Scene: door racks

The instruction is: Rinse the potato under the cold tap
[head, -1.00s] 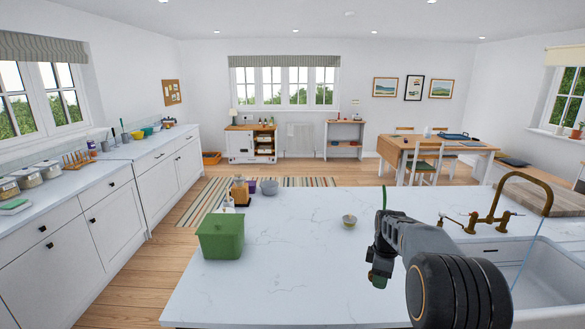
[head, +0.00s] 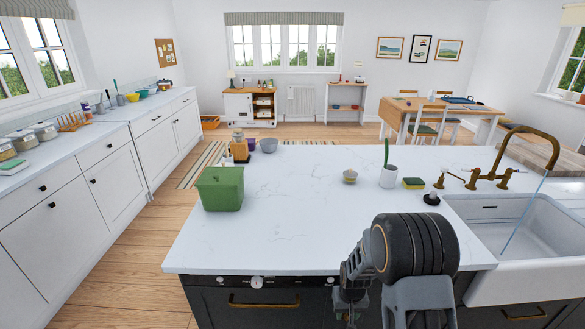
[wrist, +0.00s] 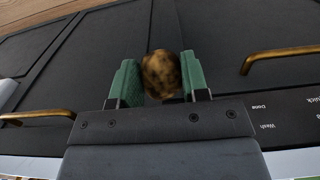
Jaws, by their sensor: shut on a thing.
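The potato (wrist: 161,75) is brown and speckled. In the wrist view it sits between the two green fingertips of my gripper (wrist: 160,82), which is shut on it. In the head view my gripper hangs low in front of the island's dark front, mostly hidden behind my arm, and the potato cannot be made out there. The brass tap (head: 526,132) curves over the white sink (head: 529,263) at the right. A thin blue stream of water (head: 524,215) falls from its spout into the sink. Brass tap handles (head: 453,178) stand left of the spout.
The white island top (head: 285,220) is mostly clear. A green bin (head: 219,190) stands at its left. Brass drawer handles (head: 264,301) stick out below the top.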

